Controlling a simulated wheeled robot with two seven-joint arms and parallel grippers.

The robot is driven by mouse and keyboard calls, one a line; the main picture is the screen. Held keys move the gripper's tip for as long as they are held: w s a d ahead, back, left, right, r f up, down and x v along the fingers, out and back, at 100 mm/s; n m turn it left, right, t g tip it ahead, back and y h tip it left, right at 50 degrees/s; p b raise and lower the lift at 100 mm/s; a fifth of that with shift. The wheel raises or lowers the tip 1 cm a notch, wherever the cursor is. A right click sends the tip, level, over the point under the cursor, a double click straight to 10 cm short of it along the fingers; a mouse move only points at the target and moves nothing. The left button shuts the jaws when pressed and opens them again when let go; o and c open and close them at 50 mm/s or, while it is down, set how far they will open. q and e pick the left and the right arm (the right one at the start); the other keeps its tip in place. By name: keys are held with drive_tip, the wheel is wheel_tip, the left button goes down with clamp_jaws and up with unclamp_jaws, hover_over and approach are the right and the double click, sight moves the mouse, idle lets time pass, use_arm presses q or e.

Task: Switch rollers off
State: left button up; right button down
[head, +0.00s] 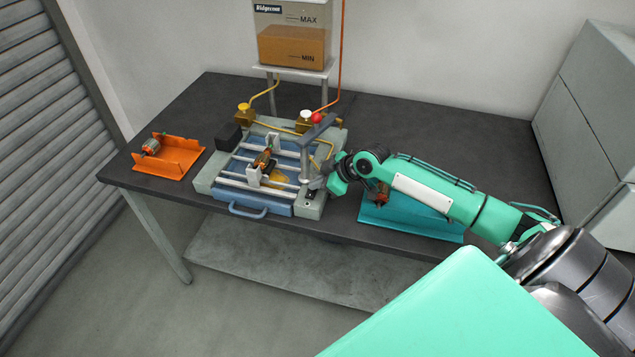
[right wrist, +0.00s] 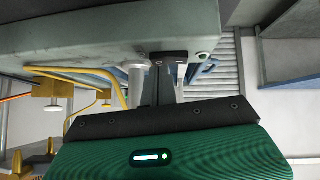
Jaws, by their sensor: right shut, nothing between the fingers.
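The roller machine (head: 205,180) stands on the dark bench, with a grey frame, a blue tray with a handle and pale rollers. An armature (head: 264,160) with a copper-coloured body rests across the rollers. My right gripper (head: 318,184) is shut and empty at the machine's front right corner, close to a small dark switch (head: 311,194). In the right wrist view the shut fingers (right wrist: 168,65) reach to the grey frame edge (right wrist: 90,55), next to a pale post. I cannot tell whether they touch the switch. My left gripper is not in view.
An orange tray (head: 181,160) with an armature (head: 150,147) stands at the left. A teal tray (head: 405,222) with another armature lies under my right arm. A resin tank (head: 291,45) stands behind the machine, with brass valves (head: 244,115) and tubes. The bench (head: 470,130) is clear at back right.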

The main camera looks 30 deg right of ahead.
drive_tip(key=shift+f, duration=0.1)
drive_tip(key=shift+s+a, duration=0.1)
drive_tip(key=shift+s+a+p, duration=0.2)
drive_tip(key=shift+a+p, duration=0.05)
drive_tip(key=shift+p, duration=0.45)
drive_tip(key=shift+s+a, duration=0.25)
drive_tip(key=shift+a, duration=0.05)
drive_tip(key=shift+r, duration=0.2)
